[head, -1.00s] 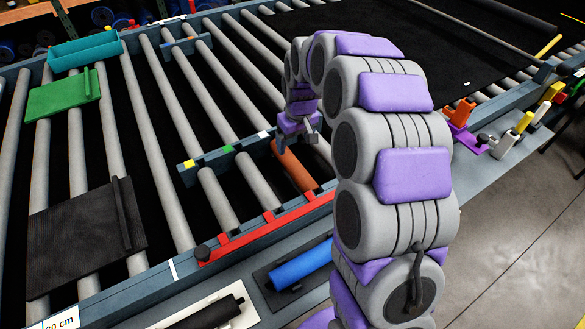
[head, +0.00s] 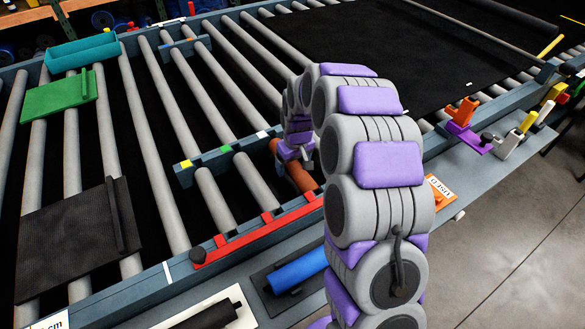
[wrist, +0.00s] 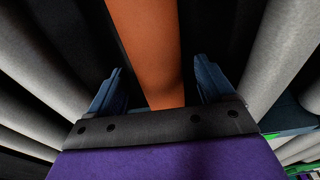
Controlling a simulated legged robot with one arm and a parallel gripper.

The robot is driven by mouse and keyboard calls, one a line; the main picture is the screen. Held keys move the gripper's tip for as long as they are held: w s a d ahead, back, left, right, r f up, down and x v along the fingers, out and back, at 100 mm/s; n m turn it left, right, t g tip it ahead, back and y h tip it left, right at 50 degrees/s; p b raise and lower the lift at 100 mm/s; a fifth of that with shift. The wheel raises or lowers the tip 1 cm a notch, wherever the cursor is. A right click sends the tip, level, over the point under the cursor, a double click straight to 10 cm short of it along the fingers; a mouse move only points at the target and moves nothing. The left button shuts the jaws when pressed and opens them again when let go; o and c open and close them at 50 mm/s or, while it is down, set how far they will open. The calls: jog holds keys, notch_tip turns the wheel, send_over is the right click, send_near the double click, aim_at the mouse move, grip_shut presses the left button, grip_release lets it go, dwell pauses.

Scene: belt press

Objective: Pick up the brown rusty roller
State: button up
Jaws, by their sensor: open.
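The brown rusty roller (head: 299,176) lies between grey rollers in the near part of the frame, its near end at the red bar (head: 258,238). My arm hides part of it in the head view. In the wrist view the roller (wrist: 147,45) runs from the top edge down between the two blue-grey fingers. My gripper (wrist: 162,92) is open, with one finger on each side of the roller. A dark gap shows between the roller and each finger. In the head view my gripper (head: 293,160) is low over the roller.
Grey rollers (head: 215,200) lie on both sides. A slotted bar with coloured marks (head: 226,150) crosses at the back. A blue roller (head: 297,272) and a black roller (head: 208,315) lie on the near ledge. A black plate (head: 72,243) and a green plate (head: 55,97) rest at left.

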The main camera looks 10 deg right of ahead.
grip_shut()
dwell(0.7)
jog(key=shift+r, duration=0.1)
